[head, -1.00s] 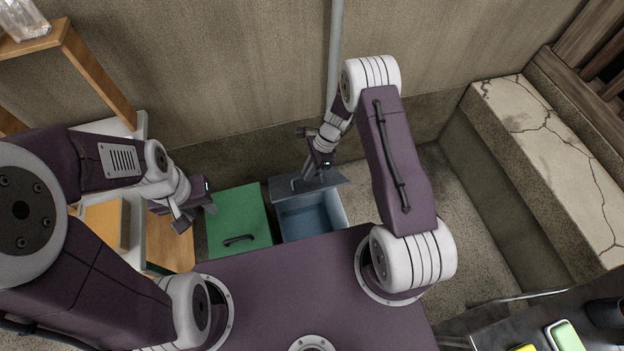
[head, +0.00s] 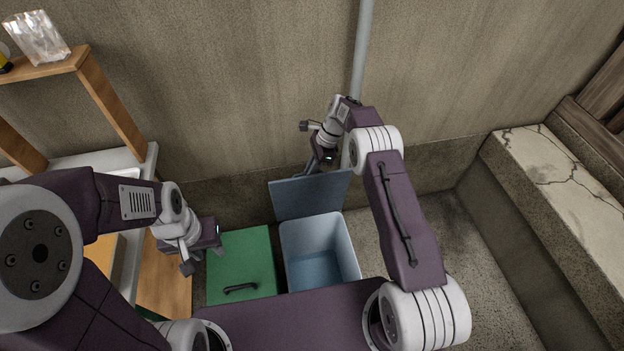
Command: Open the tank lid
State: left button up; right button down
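The blue-grey tank (head: 346,247) stands on the floor at the middle, its inside in plain view and looking empty. Its grey lid (head: 310,196) is raised, standing steeply along the back edge. My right gripper (head: 313,168) is at the lid's upper edge, partly hidden by the lid; I cannot tell whether its fingers hold it. My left gripper (head: 204,262) is open, with its fingers apart, at the left edge of the green-lidded box beside the tank.
The green lid (head: 242,262) with a black handle is shut, just left of the tank. A wooden shelf (head: 110,105) stands at the left. The wall and a grey pipe (head: 362,50) are behind. A cracked stone ledge (head: 560,190) is at the right.

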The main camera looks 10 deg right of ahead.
jog(key=shift+w+f, duration=0.2)
dwell(0.4)
jog(key=c, duration=1.5)
grip_release()
jog(key=shift+o, duration=0.2)
jog(key=shift+w, duration=0.1)
jog(key=v, duration=0.9)
jog(key=shift+p, duration=0.35)
